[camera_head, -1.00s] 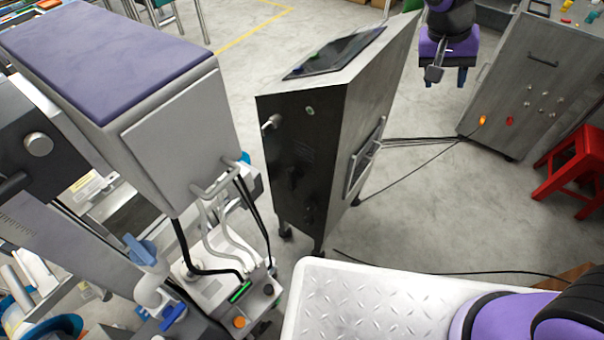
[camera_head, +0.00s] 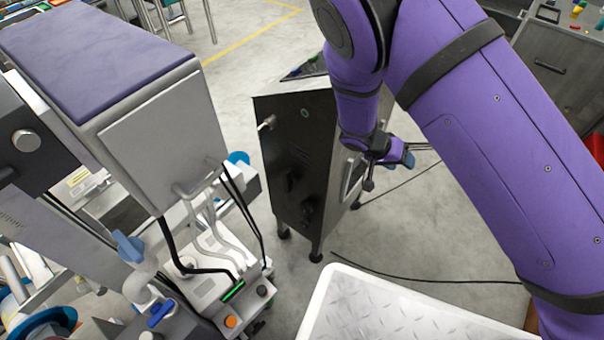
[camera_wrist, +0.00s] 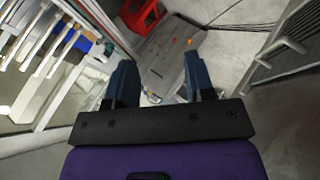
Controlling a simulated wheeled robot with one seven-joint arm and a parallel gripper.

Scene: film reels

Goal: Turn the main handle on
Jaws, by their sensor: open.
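A dark metal cabinet (camera_head: 290,150) stands in the middle of the head view. Its black front panel has a silver lever-like handle (camera_head: 267,122) at the upper left, a small round button (camera_head: 305,113) and dark switch knobs (camera_head: 308,213) lower down. I cannot tell for sure which is the main handle. My gripper (camera_head: 402,158) is beside the cabinet's right side, apart from the front-panel controls, partly hidden by my purple arm. In the wrist view my gripper (camera_wrist: 161,82) shows two blue fingers spread apart with nothing between them.
A grey machine (camera_head: 165,125) with a purple top stands close to the cabinet's left. Another control cabinet (camera_head: 560,65) is at the right back; black cables (camera_head: 440,275) lie on the floor. A white textured tray-like surface (camera_head: 380,310) is in front.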

